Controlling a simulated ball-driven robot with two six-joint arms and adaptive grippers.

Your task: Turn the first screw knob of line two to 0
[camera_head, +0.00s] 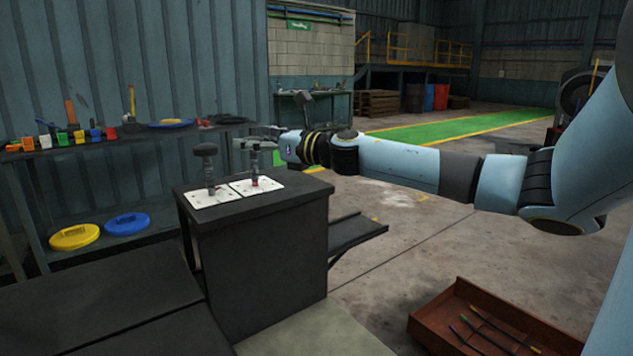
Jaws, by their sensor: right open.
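Two dark screw knobs stand upright on threaded stems on top of a black cabinet (263,262). The left knob (206,150) rises from a white plate (203,199). The right knob's stem (254,172) rises from a second white plate (266,184) beside it. My right gripper (250,143) reaches in from the right and is open at the top of the right knob. Its fingers overlap that knob in the picture, and I cannot tell whether they touch it. The marks on the plates are too small to read. My left gripper is out of view.
A shelf (100,142) behind on the left holds small coloured items, with a yellow lid (74,237) and a blue lid (127,223) lower down. A brown tray (424,325) with thin rods lies at front right. Open floor (380,270) lies right of the cabinet.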

